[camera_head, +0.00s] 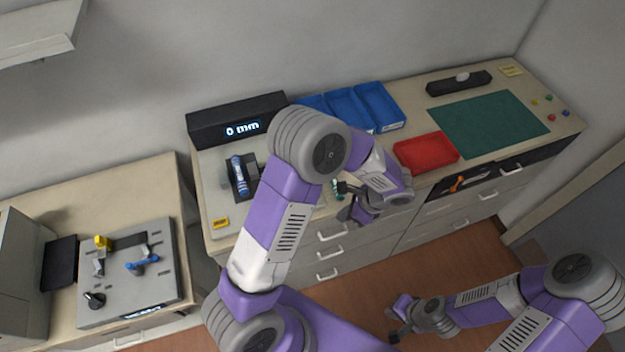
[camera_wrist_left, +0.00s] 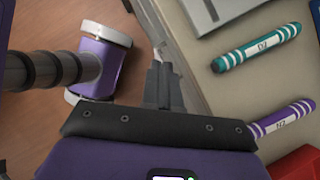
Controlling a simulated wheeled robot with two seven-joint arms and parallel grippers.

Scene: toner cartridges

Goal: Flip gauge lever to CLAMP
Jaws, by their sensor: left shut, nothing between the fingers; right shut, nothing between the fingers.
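The display box (camera_head: 236,121) reads "0 mm" at the back of the bench. In front of it, a blue-and-white cartridge (camera_head: 238,175) lies in a dark cradle (camera_head: 253,172). I cannot make out a lever marked CLAMP there; my left arm covers the area to its right. My left gripper (camera_head: 345,200) is shut and empty near the bench's front edge; its closed fingers (camera_wrist_left: 160,82) show in the left wrist view, apart from the teal cartridge (camera_wrist_left: 257,47) and purple cartridge (camera_wrist_left: 283,118). My right gripper (camera_head: 393,336) is shut and empty, low over the floor.
Blue bins (camera_head: 352,107), a red tray (camera_head: 426,151) and a green mat (camera_head: 487,124) are on the bench. An orange handle (camera_head: 457,183) shows at a dark front recess. At left, a grey fixture (camera_head: 118,290) carries a blue handle (camera_head: 141,265) and a yellow part (camera_head: 101,242).

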